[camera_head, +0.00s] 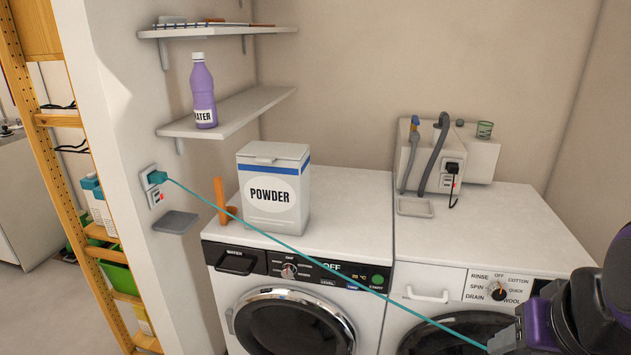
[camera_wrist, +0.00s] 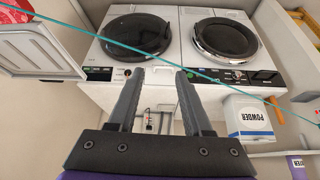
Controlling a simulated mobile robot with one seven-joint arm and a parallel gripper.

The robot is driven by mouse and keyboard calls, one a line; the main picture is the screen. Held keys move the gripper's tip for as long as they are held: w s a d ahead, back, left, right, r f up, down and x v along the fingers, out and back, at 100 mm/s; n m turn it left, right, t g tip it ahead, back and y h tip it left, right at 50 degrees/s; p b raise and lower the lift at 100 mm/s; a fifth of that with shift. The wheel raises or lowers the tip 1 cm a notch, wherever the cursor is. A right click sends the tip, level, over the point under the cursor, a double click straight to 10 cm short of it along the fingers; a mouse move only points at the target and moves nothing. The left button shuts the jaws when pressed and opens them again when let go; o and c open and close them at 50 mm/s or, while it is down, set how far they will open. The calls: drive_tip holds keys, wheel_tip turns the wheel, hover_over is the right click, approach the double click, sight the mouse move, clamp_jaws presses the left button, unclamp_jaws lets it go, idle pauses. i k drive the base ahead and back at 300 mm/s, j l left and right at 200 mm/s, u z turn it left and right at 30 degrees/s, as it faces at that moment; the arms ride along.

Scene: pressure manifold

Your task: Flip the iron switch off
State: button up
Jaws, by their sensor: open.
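A wall socket panel (camera_head: 155,198) with a small red-lit switch is on the left wall, and a teal plug (camera_head: 153,178) sits in it. A teal cord (camera_head: 330,258) runs from the plug down to the lower right, and it crosses the wrist view (camera_wrist: 112,42). The iron itself is not seen. A second socket with a black plug (camera_head: 452,168) and a small red mark is on the white box at the back. My gripper (camera_wrist: 161,76) is open and empty, with the washers beyond its fingers. In the head view, my purple and black arm is at the lower right.
Two washers (camera_head: 345,230) stand along the wall. A powder box (camera_head: 272,222) and an orange object (camera_head: 222,203) are on the left one. A small grey wall shelf (camera_head: 175,222) is below the socket. A purple bottle (camera_head: 203,90) stands on a shelf. The stretched cord crosses in front.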

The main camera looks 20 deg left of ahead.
sight(156, 199)
drive_tip(key=u, duration=1.8)
